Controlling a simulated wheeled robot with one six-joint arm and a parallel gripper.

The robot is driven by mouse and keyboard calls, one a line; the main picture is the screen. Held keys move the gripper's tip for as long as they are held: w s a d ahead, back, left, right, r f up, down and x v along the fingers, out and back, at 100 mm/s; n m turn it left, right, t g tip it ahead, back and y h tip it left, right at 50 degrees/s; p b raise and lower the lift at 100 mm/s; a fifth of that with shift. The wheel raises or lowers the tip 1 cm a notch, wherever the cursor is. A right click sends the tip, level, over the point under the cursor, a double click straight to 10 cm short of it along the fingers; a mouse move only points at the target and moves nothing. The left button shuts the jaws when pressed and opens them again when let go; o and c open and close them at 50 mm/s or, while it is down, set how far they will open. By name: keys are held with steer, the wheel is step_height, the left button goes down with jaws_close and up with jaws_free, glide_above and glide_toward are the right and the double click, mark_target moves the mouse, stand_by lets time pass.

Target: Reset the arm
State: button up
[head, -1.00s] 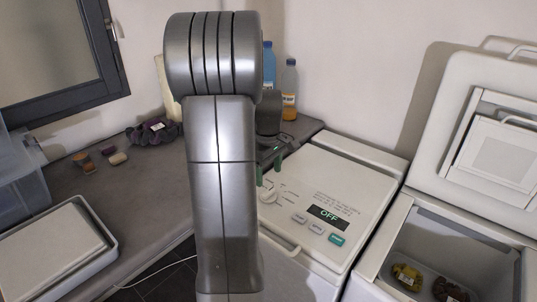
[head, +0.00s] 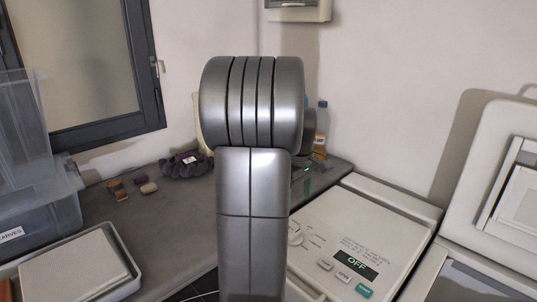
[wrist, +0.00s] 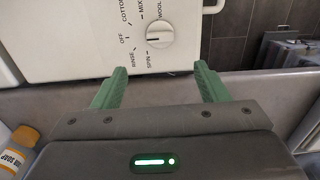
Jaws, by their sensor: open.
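My gripper is open and empty in the wrist view (wrist: 158,86), with its two green fingers apart. Beyond the fingertips is the washer's white control panel (wrist: 80,40) with a round dial (wrist: 159,34). In the head view my arm stands upright in the middle and hides most of the gripper; only a dark part with a green light shows to its right. The near toploader (head: 405,227) is closed, and its display (head: 357,264) reads OFF.
A second toploader (head: 505,190) stands at the right with its lid raised. A soap bottle (head: 321,130) stands behind my arm. On the grey counter are a purple cloth (head: 185,165), small blocks (head: 118,189) and a tray (head: 118,262). Clear bins (head: 35,190) stand left.

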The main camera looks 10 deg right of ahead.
step_height(320, 180, down, 13)
steer(key=shift+r, duration=0.1)
stand_by(0.3)
